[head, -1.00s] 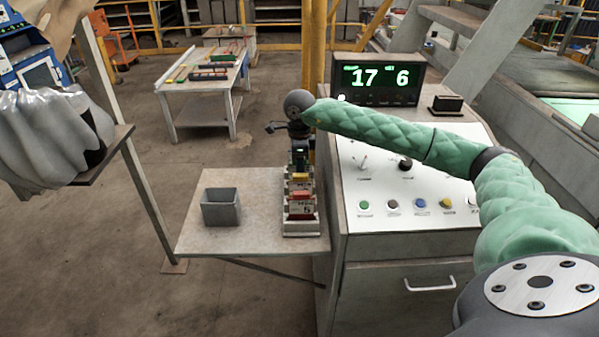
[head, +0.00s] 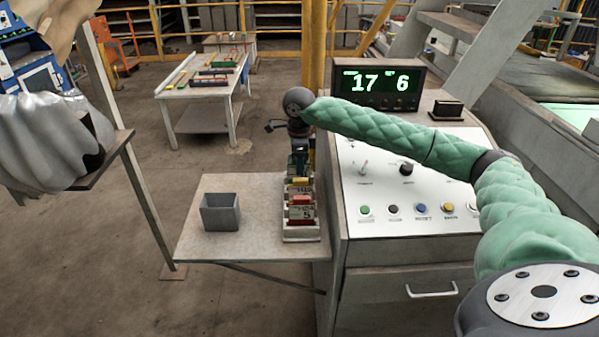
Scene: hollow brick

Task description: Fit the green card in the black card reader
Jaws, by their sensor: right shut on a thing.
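The black card reader (head: 447,109) stands on top of the grey console, right of the lit display. My right gripper (head: 299,170) points down over the far end of a narrow card rack (head: 301,234) on the small side table. It is shut on a small dark green thing, which looks like the green card; the fingers and wrist hide most of it. I cannot tell whether its lower edge is still in the rack. Red and yellow cards (head: 301,212) stand in the rack in front of the gripper. My left gripper is not in view.
A grey open box (head: 221,212) stands left of the rack on the side table (head: 260,250). The console (head: 410,235) has switches and coloured buttons under my right arm. The display (head: 378,84) reads 17 and 6. A silver sack (head: 45,140) sits on a shelf at left.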

